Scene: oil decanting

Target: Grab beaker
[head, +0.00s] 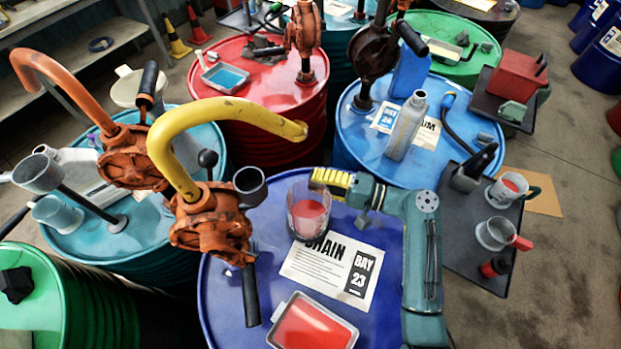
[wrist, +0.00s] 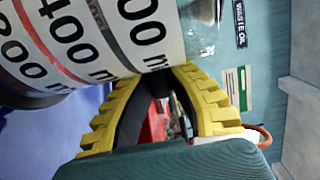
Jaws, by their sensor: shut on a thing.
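The beaker (head: 309,214) is clear, holds red liquid, and is over the blue drum (head: 225,290) behind the drain label. My gripper (head: 322,178) reaches in from the right, with its yellow fingers at the beaker's upper right side. In the wrist view the beaker (wrist: 90,40) shows large printed volume marks and lies across the tips of my gripper (wrist: 158,78). The gripper is shut on the beaker. I cannot tell whether its base touches the drum top.
An orange hand pump with a yellow spout (head: 215,220) stands close left of the beaker. A tray of red liquid (head: 313,325) lies in front. A dark side shelf (head: 455,238) with mugs is at the right. A grey bottle (head: 407,127) stands on the drum behind.

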